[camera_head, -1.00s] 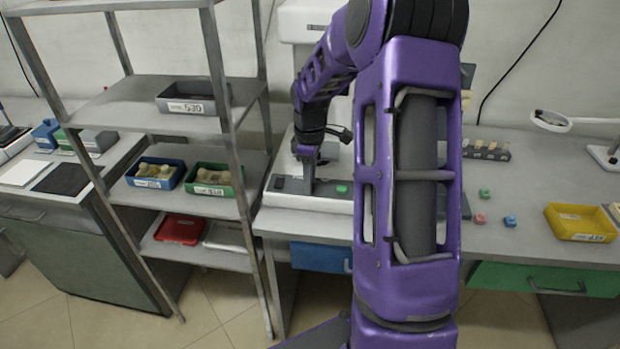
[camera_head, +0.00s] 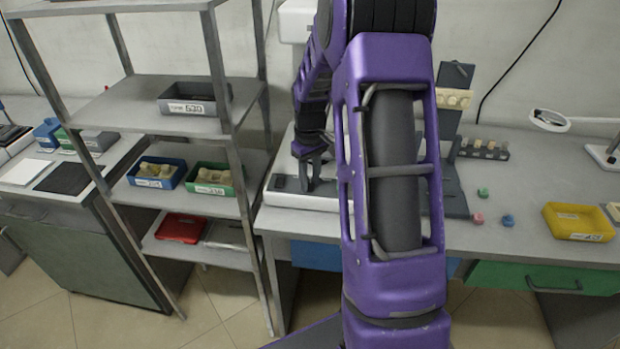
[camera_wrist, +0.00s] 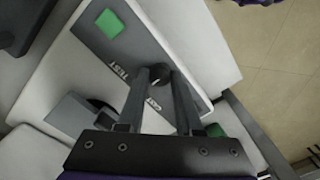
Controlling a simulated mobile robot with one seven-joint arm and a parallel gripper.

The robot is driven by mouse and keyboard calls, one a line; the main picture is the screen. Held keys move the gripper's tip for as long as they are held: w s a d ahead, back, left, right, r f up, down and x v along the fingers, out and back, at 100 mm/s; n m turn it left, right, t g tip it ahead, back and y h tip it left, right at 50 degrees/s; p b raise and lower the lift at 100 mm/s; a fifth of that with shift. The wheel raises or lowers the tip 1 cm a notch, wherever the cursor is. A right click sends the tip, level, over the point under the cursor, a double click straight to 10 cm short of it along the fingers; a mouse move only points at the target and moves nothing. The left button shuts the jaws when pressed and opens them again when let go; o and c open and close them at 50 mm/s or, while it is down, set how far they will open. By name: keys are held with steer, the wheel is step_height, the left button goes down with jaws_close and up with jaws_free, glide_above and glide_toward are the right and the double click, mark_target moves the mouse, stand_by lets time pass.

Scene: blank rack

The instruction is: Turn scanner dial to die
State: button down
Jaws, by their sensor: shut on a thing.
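The scanner (camera_head: 285,198) is a white machine on the bench with a grey control strip. In the wrist view the grey panel (camera_wrist: 130,52) carries a green button (camera_wrist: 109,23), white lettering and a round black dial (camera_wrist: 160,76). My gripper (camera_wrist: 161,78) is shut on the dial, one finger on each side of it. A short pale pointer mark shows on the dial. In the head view my gripper (camera_head: 311,186) points down at the strip; the dial is hidden there.
A metal rack (camera_head: 245,125) with bins stands close on the left. Right of my arm are a dark stand (camera_head: 450,120), small coloured blocks (camera_head: 507,221) and a yellow bin (camera_head: 578,222). The bench between them is mostly clear.

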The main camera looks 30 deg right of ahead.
mark_target(310, 184)
stand_by(0.4)
steer(key=c, duration=0.6)
jaws_free()
step_height(310, 184, up, 18)
steer(key=shift+f+p, duration=0.25)
steer(key=shift+p, duration=0.85)
